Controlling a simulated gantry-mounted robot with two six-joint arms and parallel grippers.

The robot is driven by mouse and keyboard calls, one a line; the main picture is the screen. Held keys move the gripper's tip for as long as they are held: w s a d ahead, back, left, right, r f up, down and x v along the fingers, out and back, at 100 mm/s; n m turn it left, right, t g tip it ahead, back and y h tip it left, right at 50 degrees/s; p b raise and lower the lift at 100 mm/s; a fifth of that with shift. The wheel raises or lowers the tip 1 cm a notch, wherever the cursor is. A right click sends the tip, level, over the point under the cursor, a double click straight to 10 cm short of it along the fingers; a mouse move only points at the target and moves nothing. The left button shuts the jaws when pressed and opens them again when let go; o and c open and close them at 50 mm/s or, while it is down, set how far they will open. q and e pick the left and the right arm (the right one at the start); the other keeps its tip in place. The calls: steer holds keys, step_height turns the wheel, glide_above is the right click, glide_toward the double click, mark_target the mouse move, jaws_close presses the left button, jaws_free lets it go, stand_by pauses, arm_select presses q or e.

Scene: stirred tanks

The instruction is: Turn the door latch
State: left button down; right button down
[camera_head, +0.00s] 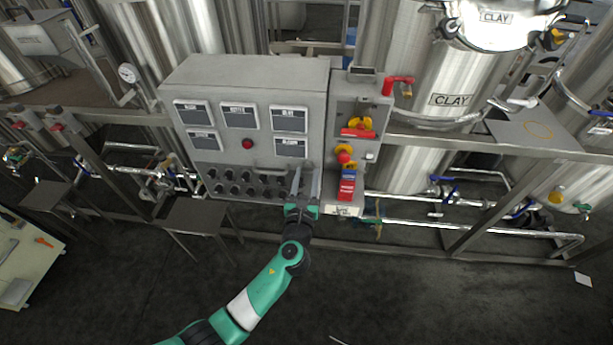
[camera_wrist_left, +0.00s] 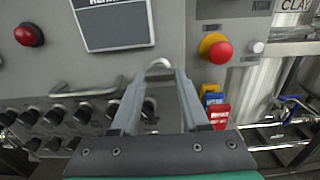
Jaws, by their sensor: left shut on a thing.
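The grey control cabinet (camera_head: 250,75) stands in the middle of the head view. My left gripper (camera_head: 297,178) is at the lower right of its front, by the right end of the knob rows. In the left wrist view, my left gripper (camera_wrist_left: 161,76) has its fingertips drawn together at a small, bright, curved metal piece (camera_wrist_left: 159,63), which looks like the door latch. The gripper is shut on it, and the fingertips hide part of it. In the head view the gripper covers the latch, so its angle is hard to tell. My right gripper is not in view.
A bar handle (camera_wrist_left: 88,90) and several black knobs (camera_wrist_left: 55,113) lie left of the fingers. A red button on a yellow base (camera_wrist_left: 216,48) and blue and red switches (camera_head: 347,187) sit to the right. Steel tanks (camera_head: 435,75) and pipes flank the cabinet. The dark floor in front is open.

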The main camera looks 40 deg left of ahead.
arm_select(q)
steer(key=shift+n, duration=0.3)
steer(key=shift+n+b, duration=3.75)
steer(key=shift+n, duration=4.85)
steer(key=shift+c, duration=2)
jaws_free()
